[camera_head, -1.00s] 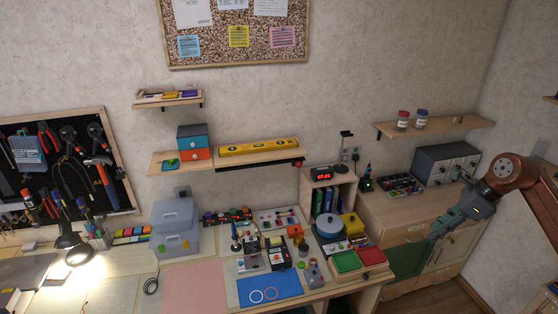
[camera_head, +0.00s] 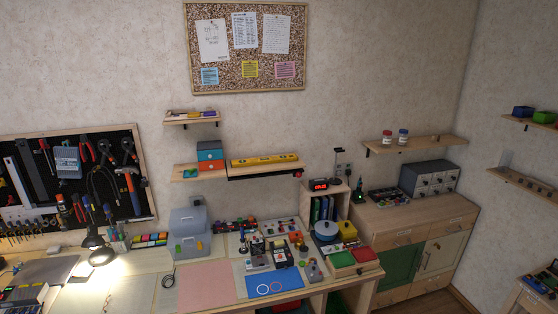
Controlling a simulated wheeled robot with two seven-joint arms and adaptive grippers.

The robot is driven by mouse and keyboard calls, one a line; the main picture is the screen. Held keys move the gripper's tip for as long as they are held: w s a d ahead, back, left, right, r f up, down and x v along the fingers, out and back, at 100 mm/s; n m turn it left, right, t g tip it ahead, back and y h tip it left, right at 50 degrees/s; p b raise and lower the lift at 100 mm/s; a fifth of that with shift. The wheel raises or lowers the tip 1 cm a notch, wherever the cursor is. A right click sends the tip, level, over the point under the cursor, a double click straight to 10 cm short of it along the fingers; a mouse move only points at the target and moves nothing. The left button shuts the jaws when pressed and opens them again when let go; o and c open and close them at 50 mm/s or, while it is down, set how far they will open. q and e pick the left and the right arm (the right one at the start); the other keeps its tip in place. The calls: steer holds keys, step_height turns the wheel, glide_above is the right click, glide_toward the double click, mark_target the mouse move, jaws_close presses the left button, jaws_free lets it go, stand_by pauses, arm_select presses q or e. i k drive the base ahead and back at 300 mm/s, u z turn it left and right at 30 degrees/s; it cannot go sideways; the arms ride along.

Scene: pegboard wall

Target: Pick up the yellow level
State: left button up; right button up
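The yellow level (camera_head: 264,160) lies lengthwise on a wooden wall shelf (camera_head: 290,168) above the workbench. It is long and flat-sided, with dark vials along it. Nothing covers it. Neither of my grippers shows in the head view now.
A blue and orange drawer box (camera_head: 210,155) stands on the shelf just left of the level. A smaller shelf (camera_head: 191,120) hangs above it.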

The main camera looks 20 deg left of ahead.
mark_target(287, 158)
steer(key=z, duration=0.05)
steer(key=i, duration=1.6)
steer(key=u, duration=0.95)
steer(key=i, duration=0.85)
steer(key=u, duration=1.3)
steer(key=i, duration=0.35)
steer(key=u, duration=0.35)
